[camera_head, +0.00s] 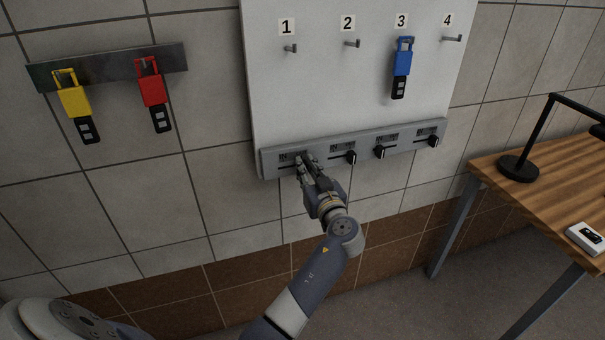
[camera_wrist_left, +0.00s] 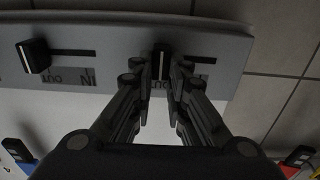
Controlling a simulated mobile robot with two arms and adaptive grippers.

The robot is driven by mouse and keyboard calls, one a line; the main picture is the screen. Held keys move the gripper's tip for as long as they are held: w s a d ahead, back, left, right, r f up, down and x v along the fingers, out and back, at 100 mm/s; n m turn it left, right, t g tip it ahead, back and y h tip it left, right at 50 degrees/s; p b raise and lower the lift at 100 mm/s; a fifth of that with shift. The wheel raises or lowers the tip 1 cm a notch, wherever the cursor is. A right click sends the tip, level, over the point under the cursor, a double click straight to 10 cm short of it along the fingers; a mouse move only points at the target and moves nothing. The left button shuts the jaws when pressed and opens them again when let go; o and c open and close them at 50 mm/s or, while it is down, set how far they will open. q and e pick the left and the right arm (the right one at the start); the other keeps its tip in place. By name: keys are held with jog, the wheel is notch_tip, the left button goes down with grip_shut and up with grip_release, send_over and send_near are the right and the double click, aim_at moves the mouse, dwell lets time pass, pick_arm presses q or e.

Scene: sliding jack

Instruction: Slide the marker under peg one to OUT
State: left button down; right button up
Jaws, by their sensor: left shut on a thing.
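The marker under peg one (camera_head: 290,48) is a small dark slider on the grey rail (camera_head: 352,148). In the head view my left gripper (camera_head: 304,161) covers it. In the left wrist view the marker (camera_wrist_left: 161,60) sits between the shut fingertips of the left gripper (camera_wrist_left: 160,72). That view is turned over, and the slot runs free to the right of the marker. The marker is at or near the OUT end; part of the OUT label (camera_wrist_left: 157,86) shows between the fingers. My right gripper is not in view.
The marker under peg two (camera_head: 350,157) is beside the gripper; more stand under pegs three (camera_head: 380,152) and four (camera_head: 433,141). A blue tag (camera_head: 402,62) hangs on peg three. Yellow (camera_head: 74,98) and red (camera_head: 152,89) tags hang left. A wooden table (camera_head: 556,180) stands right.

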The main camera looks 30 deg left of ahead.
pick_arm(q)
jog(key=shift+w+d, duration=0.1)
jog(key=c, duration=1.6)
grip_release()
jog(key=shift+o, duration=0.2)
jog(key=shift+w+d, duration=0.1)
jog(key=shift+w, duration=0.05)
jog(key=v, duration=0.7)
jog(key=shift+s+d, duration=0.15)
jog(key=shift+s, duration=0.1)
